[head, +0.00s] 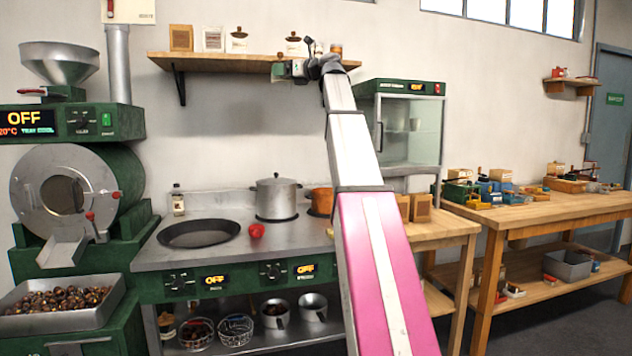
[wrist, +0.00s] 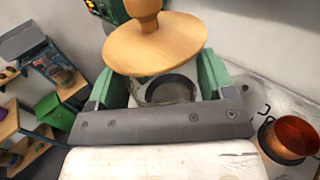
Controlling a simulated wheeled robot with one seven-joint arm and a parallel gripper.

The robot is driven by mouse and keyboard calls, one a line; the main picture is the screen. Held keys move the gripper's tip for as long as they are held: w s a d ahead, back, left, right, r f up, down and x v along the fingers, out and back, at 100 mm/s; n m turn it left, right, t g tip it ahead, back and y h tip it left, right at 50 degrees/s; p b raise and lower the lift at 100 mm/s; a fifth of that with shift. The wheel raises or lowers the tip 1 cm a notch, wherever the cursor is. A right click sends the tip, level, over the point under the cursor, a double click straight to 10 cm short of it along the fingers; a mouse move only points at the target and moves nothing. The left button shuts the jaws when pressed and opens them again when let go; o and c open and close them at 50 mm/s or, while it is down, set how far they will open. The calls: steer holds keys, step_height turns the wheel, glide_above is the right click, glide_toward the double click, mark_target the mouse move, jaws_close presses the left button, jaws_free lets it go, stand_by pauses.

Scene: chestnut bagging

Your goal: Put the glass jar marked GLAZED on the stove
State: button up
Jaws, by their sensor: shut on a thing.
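My gripper (wrist: 168,84) is shut on a clear glass jar (wrist: 166,91) with a wide wooden lid and knob; its green fingers stand on both sides of the glass. In the head view my gripper (head: 286,69) is in front of the wall shelf's right part, with a wooden-lidded jar (head: 293,46) just above it. I cannot read any label on the jar. The stove (head: 285,239) is the steel-topped counter below, with a black pan, a steel pot and a copper pot; its displays read OFF.
The wall shelf (head: 215,61) holds another lidded jar (head: 237,42) and boxes. A red object (head: 256,230) lies on the stove beside the pan (head: 198,233). The copper pot (wrist: 289,139) is at lower right in the wrist view. A glass-fronted cabinet (head: 411,130) stands to the right.

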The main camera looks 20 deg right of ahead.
steer(key=s+f, duration=0.6)
steer(key=f, duration=1.7)
steer(key=s+f+n+g+y, duration=0.1)
steer(key=s+f, duration=0.5)
steer(key=f, duration=1.8)
steer(key=s+f, duration=0.7)
steer(key=f, duration=1.7)
steer(key=shift+a+f+n+g, duration=0.15)
steer(key=shift+a+n+g, duration=0.1)
steer(key=shift+n+g, duration=0.05)
